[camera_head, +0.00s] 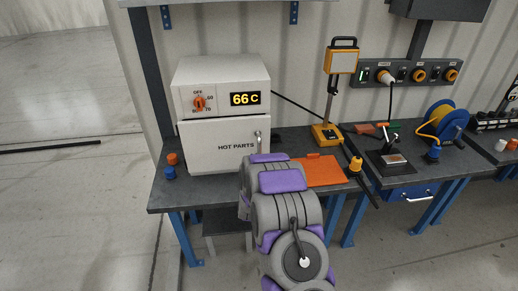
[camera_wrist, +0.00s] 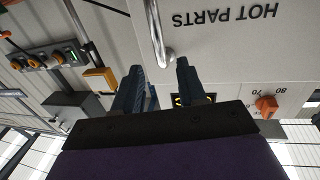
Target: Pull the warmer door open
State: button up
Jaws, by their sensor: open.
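The warmer (camera_head: 222,72) is a white box on the bench, with an orange dial and a display reading 66 C. Its door (camera_head: 205,150), marked HOT PARTS, looks shut; the door also fills the upper part of the wrist view (camera_wrist: 225,40), upside down. The metal bar handle (camera_wrist: 156,28) is at the door's right edge in the head view (camera_head: 258,137). My gripper (camera_wrist: 159,66) is open, with the handle's end showing between its two dark fingertips. I cannot tell whether they touch it. In the head view my arm hides the gripper.
Orange and blue caps (camera_head: 171,166) sit left of the warmer. An orange mat (camera_head: 322,170) lies right of my arm, with a yellow stand (camera_head: 327,133) behind it. A socket panel (camera_head: 407,73) is on the wall, and a blue reel (camera_head: 452,124) stands further right.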

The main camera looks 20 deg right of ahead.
aim_at(259, 148)
jog(key=b+x, duration=0.1)
jog(key=x, duration=0.8)
grip_shut()
dwell(0.4)
